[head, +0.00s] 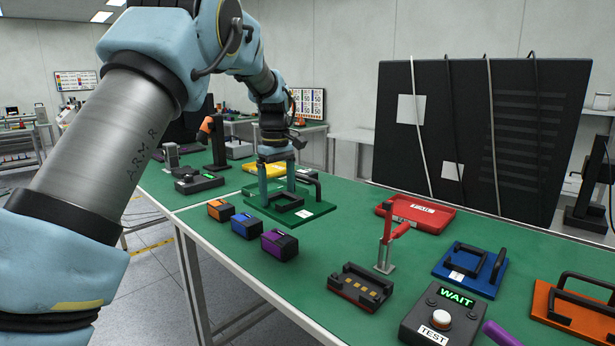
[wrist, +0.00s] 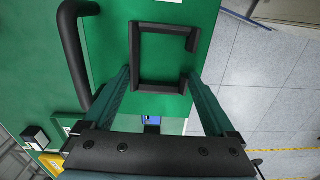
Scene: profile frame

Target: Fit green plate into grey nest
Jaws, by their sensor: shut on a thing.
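The green plate (head: 318,209) is a flat square under my gripper, with a low black bracket and a taller black handle on top. In the wrist view the plate (wrist: 112,30) fills much of the picture. My gripper (head: 277,187) points down, with its two fingers on either side of the black bracket (wrist: 160,88), shut on it. The tall handle (wrist: 75,50) stands left of the fingers in the wrist view. I cannot tell whether the plate touches the table. I cannot make out a grey nest in either view.
Orange, blue and purple blocks (head: 279,245) line the near table edge. A red tray (head: 415,213), a red-handled clamp (head: 388,245), a blue plate (head: 470,270), an orange plate (head: 575,310) and a WAIT/TEST button box (head: 440,318) stand right. A large black panel (head: 480,130) rises behind.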

